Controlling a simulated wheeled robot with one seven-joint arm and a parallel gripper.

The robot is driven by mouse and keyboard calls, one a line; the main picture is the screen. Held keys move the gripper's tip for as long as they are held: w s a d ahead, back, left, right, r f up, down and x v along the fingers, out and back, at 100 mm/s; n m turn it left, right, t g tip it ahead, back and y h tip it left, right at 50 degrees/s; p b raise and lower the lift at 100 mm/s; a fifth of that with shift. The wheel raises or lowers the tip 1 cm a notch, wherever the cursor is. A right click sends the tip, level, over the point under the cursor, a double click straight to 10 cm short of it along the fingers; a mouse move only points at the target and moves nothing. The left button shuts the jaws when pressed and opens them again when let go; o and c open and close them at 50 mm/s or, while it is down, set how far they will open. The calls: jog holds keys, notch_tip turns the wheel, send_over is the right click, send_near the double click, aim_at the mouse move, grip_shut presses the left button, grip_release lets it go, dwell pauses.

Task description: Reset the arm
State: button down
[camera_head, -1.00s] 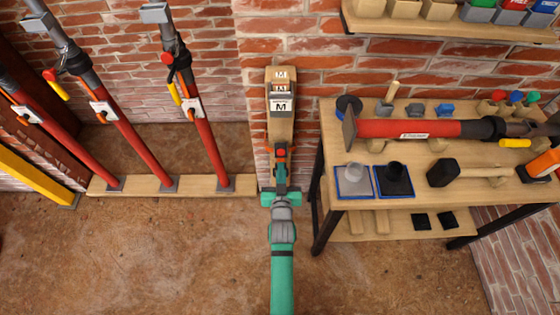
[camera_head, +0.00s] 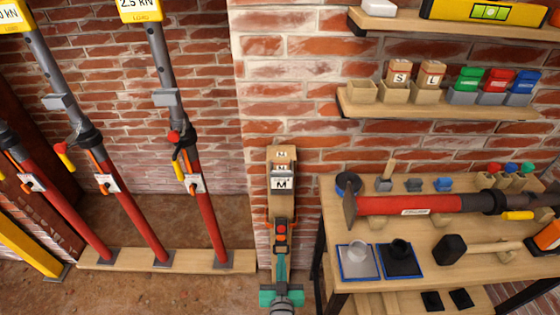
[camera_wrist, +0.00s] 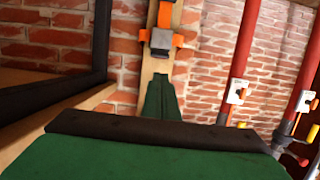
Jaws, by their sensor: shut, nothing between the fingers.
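My gripper (camera_head: 280,257) is at the bottom centre of the head view, its green tapered end pointing away from me toward the wall. It is shut and holds nothing. In the wrist view my gripper (camera_wrist: 163,80) also shows as a narrow green wedge beyond the broad green body. An orange and grey fitting (camera_wrist: 160,40) on a wooden post lies just beyond its tip in that view. I cannot tell whether the tip touches the post. Most of my arm is out of the head view.
The wooden post (camera_head: 282,210) with M labels stands against the brick wall ahead. Red props (camera_head: 207,225) stand on a wooden plank at left. A workbench (camera_head: 400,280) with a red prop (camera_head: 410,205), mallet (camera_head: 450,248) and blocks is at right, with shelves (camera_head: 440,106) above it.

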jog(key=s+f+v, duration=0.1)
jog(key=f+v, duration=0.2)
jog(key=v, duration=1.7)
jog(key=s+r, duration=1)
jog(key=s, duration=0.4)
jog(key=shift+a, duration=0.4)
jog(key=shift+s+r, duration=0.1)
